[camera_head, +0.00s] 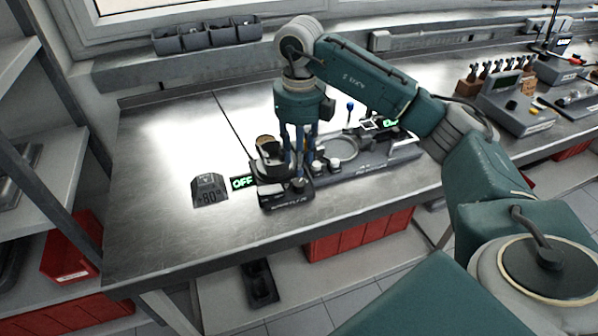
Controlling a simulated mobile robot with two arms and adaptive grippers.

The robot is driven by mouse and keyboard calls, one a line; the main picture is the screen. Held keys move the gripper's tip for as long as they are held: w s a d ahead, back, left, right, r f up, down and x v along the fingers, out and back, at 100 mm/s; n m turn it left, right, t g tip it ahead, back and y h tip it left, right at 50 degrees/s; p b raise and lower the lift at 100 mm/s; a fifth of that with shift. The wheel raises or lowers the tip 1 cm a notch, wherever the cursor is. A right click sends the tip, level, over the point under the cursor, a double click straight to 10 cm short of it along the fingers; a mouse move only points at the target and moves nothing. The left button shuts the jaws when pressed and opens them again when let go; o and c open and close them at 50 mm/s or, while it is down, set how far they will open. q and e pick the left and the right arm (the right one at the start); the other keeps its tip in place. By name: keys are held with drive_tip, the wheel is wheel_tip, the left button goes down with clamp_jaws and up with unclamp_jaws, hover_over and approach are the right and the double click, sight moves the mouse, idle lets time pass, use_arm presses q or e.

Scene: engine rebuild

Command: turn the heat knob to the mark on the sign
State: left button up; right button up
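The dark sign (210,190) stands on the bench at the left and reads +80°. To its right, a small display (242,183) shows OFF in green. It adjoins a dark heater unit (286,200) with a small black knob (298,185) on its front right part. My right gripper (299,170) points down over the unit, with its fingertips close above or at the knob. The fingers look slightly apart, but whether they touch the knob cannot be told. The knob's pointer is too small to read. My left gripper is not in view.
A grey machine (375,160) with a round plate and white knobs stands right of the heater unit. Grey bins (208,36) sit on the back ledge. The metal bench (150,225) is clear at the left. Red bins (350,238) are below the bench.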

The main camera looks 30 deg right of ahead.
drive_tip(key=shift+r, duration=2.35)
